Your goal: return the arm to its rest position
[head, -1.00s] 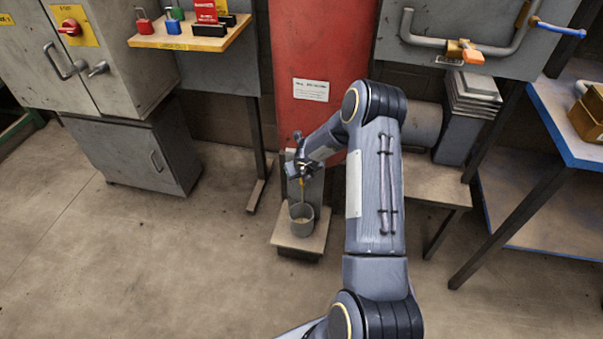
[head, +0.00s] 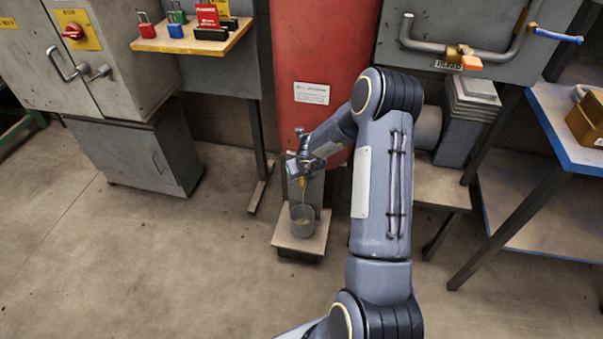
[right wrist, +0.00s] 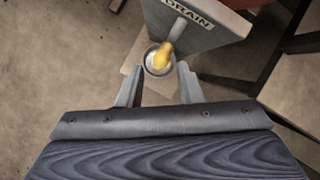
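My right arm (head: 378,190) reaches forward over the floor in the head view. Its gripper (head: 296,150) is in front of the red column, above a small grey bucket (head: 302,221). In the right wrist view the two fingers of the gripper (right wrist: 160,67) are apart, with nothing held between them. The bucket (right wrist: 151,68) shows beyond the fingertips. My left gripper is not in view.
The bucket stands on a low pale stand (head: 288,243). A red column (head: 318,50) rises behind it, and a panel marked DRAIN (right wrist: 205,32) is close by. A grey cabinet (head: 135,150) is left and a blue-edged bench (head: 560,120) right. Floor at the left is clear.

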